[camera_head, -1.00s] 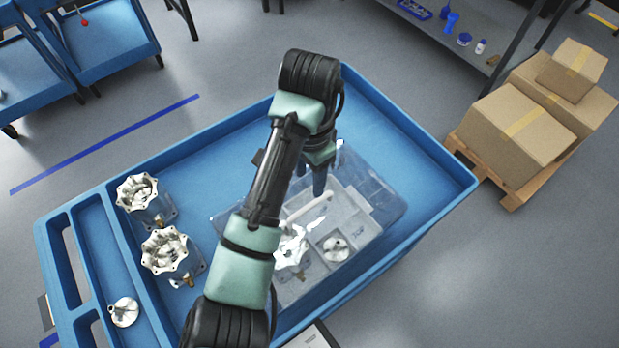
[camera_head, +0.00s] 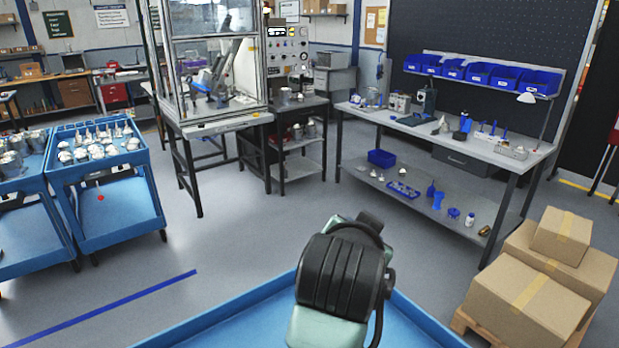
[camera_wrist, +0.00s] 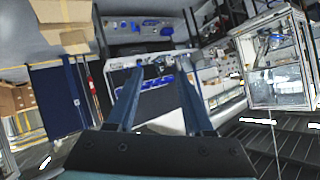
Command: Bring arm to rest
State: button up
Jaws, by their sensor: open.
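My gripper (camera_wrist: 160,95) shows in the wrist view with its two blue-grey fingers spread apart and nothing between them. Beyond the fingers, the wrist view shows the room, with shelving and a glass-sided cabinet, tilted. In the head view my arm's black and pale green links (camera_head: 342,280) rise at the bottom middle, above the blue cart (camera_head: 415,325). The gripper itself is not visible in the head view. Only the far edge and corner of the cart show there, and whatever lies on the rest of it is out of view.
Cardboard boxes (camera_head: 525,300) on a pallet stand right of the cart. A workbench (camera_head: 450,140) with blue bins (camera_head: 480,75) is at the back right. A glass-sided machine (camera_head: 212,65) stands at the back, and blue carts with parts (camera_head: 105,165) at left. Grey floor lies between.

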notch_tip(320, 180, up, 14)
jog(key=s+n+t, duration=0.2)
jog(key=t, duration=0.4)
jog(key=s+a+r+n+t+y, duration=0.1)
jog(key=s+a+r+n+t, duration=0.1)
jog(key=s+r, duration=0.3)
jog(key=s+a+r+n+t+y, duration=0.1)
jog(key=s+a+r+n+t, duration=0.1)
jog(key=s+r, duration=0.4)
jog(key=s+a+r+n+t+y+b, duration=0.1)
jog(key=s+a+r+t, duration=0.3)
jog(key=s+r+t, duration=0.1)
jog(key=shift+s+r+n+t, duration=0.3)
jog(key=shift+r+n, duration=0.1)
jog(key=shift+r, duration=0.45)
